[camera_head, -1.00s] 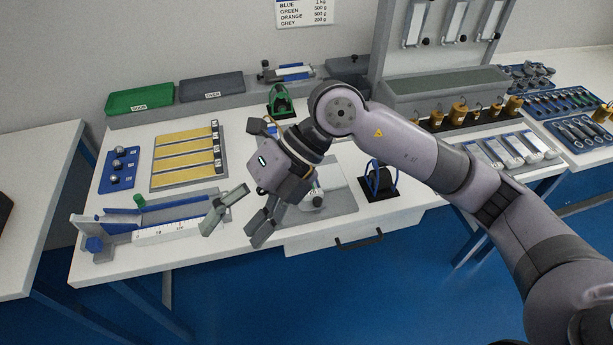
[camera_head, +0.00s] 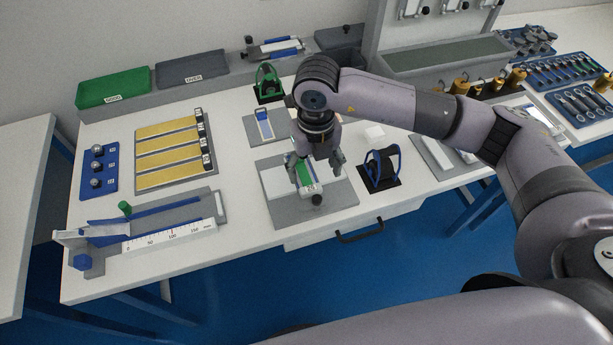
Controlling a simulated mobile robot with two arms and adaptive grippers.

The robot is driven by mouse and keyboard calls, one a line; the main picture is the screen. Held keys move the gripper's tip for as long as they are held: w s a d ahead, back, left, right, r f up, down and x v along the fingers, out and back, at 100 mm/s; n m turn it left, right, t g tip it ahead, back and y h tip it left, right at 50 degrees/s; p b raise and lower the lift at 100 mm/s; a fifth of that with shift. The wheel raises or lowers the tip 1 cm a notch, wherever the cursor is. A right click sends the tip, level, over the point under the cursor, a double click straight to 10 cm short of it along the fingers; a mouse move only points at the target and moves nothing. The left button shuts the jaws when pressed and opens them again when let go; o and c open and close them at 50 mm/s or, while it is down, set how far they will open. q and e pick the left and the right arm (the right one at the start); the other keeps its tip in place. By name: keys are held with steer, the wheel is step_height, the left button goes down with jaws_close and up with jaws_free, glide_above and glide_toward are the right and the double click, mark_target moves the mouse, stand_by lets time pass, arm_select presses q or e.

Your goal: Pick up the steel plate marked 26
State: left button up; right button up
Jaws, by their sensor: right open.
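My right gripper (camera_head: 315,165) points down over a grey mat (camera_head: 335,205) in the middle of the table, its fingers apart. Below and between the fingers is a small block with a green top and a white labelled front (camera_head: 310,188). The label is too small to read surely, so I cannot tell whether this is the steel plate marked 26. The gripper hides part of it, and I cannot tell whether the fingers touch it. My left gripper is out of view.
A black stand with blue loops (camera_head: 382,168) is close right of the mat. Yellow strips (camera_head: 168,142) and a ruler fixture (camera_head: 170,236) lie left. Green (camera_head: 113,92) and grey (camera_head: 192,68) trays stand behind. A blue-and-white piece (camera_head: 264,126) lies behind the mat.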

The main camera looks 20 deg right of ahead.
mark_target(311, 188)
steer(key=shift+s+f, duration=0.1)
steer(key=shift+f, duration=0.65)
steer(key=shift+a+f, duration=0.1)
steer(key=shift+f, duration=0.1)
steer(key=f+p, duration=0.1)
steer(key=f, duration=0.1)
steer(key=f+p, duration=0.1)
steer(key=shift+a+f, duration=0.2)
steer(key=shift+f, duration=0.75)
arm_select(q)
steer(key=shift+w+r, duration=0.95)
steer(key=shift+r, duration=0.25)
arm_select(e)
steer(key=shift+c, duration=0.3)
steer(key=c, duration=0.7)
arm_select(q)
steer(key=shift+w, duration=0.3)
arm_select(e)
steer(key=c, duration=0.7)
